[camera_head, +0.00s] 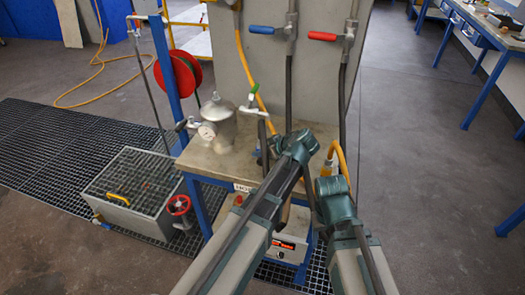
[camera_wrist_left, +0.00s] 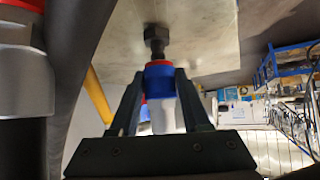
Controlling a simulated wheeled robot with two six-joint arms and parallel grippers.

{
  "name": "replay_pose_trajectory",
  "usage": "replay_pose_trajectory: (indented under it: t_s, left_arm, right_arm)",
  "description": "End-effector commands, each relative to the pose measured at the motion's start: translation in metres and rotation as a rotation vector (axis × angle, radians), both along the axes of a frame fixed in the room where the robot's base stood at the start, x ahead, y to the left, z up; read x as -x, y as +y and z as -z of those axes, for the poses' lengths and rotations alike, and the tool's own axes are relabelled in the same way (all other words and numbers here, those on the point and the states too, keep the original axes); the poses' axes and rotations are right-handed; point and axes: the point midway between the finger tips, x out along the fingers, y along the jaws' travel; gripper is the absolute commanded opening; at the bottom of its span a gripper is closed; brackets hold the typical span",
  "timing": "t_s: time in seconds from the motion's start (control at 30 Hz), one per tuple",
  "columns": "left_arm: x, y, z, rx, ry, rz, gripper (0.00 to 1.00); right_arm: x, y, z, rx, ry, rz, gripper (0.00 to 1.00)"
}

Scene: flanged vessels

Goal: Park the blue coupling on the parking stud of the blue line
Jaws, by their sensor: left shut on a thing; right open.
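In the left wrist view, my left gripper (camera_wrist_left: 160,88) is shut on the blue coupling (camera_wrist_left: 159,76), which has a blue collar and a white body. A dark stud with a hex nut (camera_wrist_left: 155,38) stands out from a pale plate (camera_wrist_left: 200,35). The coupling is in line with the stud, and its blue end meets or nearly meets it. I cannot tell how far it is seated. In the head view, my left wrist hides the coupling and stud. My right gripper (camera_head: 312,187) is beside the left arm, mostly hidden by its own wrist, open.
A metal vessel (camera_head: 217,122) with a gauge stands on the bench (camera_head: 205,163). A yellow hose (camera_head: 243,60) hangs there. A grated basin (camera_head: 130,190) stands left.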

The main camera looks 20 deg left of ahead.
Motion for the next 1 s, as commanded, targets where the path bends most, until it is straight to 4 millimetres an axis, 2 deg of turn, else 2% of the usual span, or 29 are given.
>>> replay_pose_trajectory:
  t_s: [1.0]
  left_arm:
    - [0.000, 0.000, 0.027, -0.001, -0.001, 0.000, 0.00]
  right_arm:
    - [0.000, 0.000, 0.027, 0.000, 0.000, 0.000, 0.56]
